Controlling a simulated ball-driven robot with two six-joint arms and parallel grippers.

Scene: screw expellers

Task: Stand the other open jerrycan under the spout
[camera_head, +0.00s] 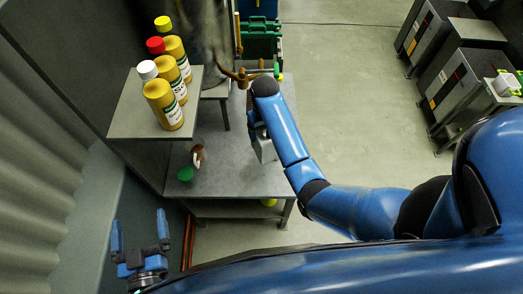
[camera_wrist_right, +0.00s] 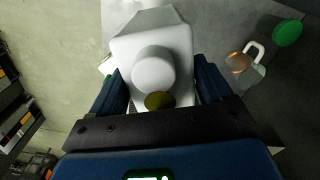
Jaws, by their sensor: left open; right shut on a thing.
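My right gripper (camera_wrist_right: 160,85) is shut on a white jerrycan (camera_wrist_right: 180,40), with a finger on each side of its body. A round white part and a dark yellowish round patch show on the side facing the camera. In the head view the jerrycan (camera_head: 266,151) is partly hidden by my right arm, above or on the grey bench; I cannot tell which. A brass-coloured spout (camera_head: 240,76) shows at the metal vessel (camera_head: 207,30), beyond the jerrycan. My left gripper (camera_head: 140,239) is open and empty at the lower left, away from the bench.
A jug with amber contents (camera_head: 198,156) and a green disc (camera_head: 185,174) are on the bench (camera_head: 235,178). A raised shelf (camera_head: 128,122) holds yellow bottles (camera_head: 165,105). Green crates (camera_head: 262,30) stand behind. Another white can with green (camera_head: 506,84) is at the far right.

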